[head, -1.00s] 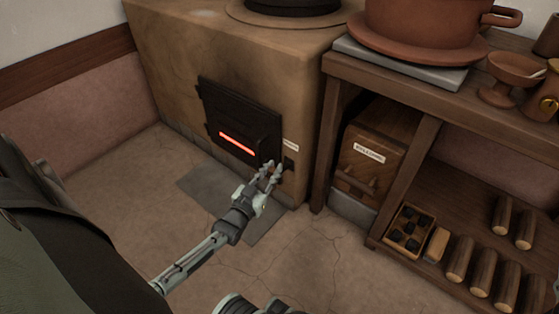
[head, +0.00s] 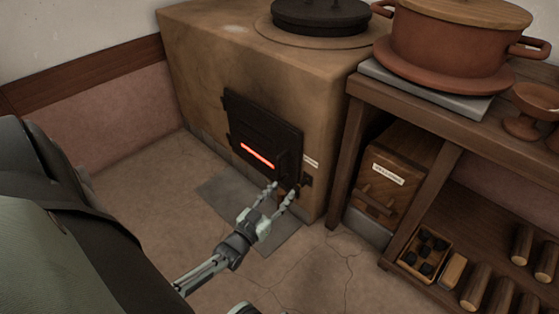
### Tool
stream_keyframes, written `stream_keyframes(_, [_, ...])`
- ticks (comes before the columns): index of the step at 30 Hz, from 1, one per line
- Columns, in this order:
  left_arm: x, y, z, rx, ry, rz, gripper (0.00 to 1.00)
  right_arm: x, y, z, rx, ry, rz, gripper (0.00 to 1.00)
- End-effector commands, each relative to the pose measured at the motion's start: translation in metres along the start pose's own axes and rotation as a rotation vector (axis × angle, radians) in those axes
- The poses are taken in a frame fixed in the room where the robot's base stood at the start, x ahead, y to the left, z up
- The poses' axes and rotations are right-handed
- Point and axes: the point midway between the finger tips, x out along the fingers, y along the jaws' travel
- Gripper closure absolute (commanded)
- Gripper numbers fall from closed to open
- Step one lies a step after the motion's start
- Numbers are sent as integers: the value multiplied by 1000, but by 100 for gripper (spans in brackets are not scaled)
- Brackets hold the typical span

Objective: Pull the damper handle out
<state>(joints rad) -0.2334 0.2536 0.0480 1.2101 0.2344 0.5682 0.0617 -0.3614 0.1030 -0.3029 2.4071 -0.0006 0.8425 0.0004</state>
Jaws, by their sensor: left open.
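The clay stove (head: 270,70) stands against the wall, with a black fire door (head: 262,125) whose slot glows red. A small pale label (head: 310,162) is on the stove front right of the door, above a dark metal fitting (head: 306,180). My left gripper (head: 284,188) is open low in front of the stove, its fingers spread and pointing at this spot. A small brown knob, seemingly the damper handle (head: 287,185), shows between the fingertips. It is partly hidden, and I cannot tell whether the fingers touch it.
A wooden shelf unit (head: 352,160) stands close on the right, with a large clay pot (head: 450,45) on top. Below are a labelled wooden box (head: 395,170), a tray of dark lumps (head: 412,268) and several logs (head: 475,285).

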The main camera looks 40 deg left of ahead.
Motion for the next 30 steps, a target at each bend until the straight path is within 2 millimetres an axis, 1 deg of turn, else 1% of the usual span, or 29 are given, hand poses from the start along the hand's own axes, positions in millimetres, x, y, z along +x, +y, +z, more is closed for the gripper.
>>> stream_keyframes(2, [-2,0,0,0,0,0,59,0,0,0,-2,3,0,59])
stream_keyframes(5, [-11,0,1,0,-1,0,59,0,0,0,-2,2,0,59])
stream_keyframes(8, [-28,0,1,0,-2,-1,59,0,0,0,-1,2,0,59])
stream_keyframes(15, [-80,0,1,0,-4,0,59,0,0,0,-1,1,0,59])
stream_keyframes(19, [-102,0,0,1,-2,-1,59,0,0,0,-1,1,0,59])
stream_keyframes(24, [-118,0,0,0,0,-1,59,0,0,0,-1,1,0,59])
stream_keyframes(30, [-121,0,0,0,1,-1,59,0,0,0,-1,1,0,59])
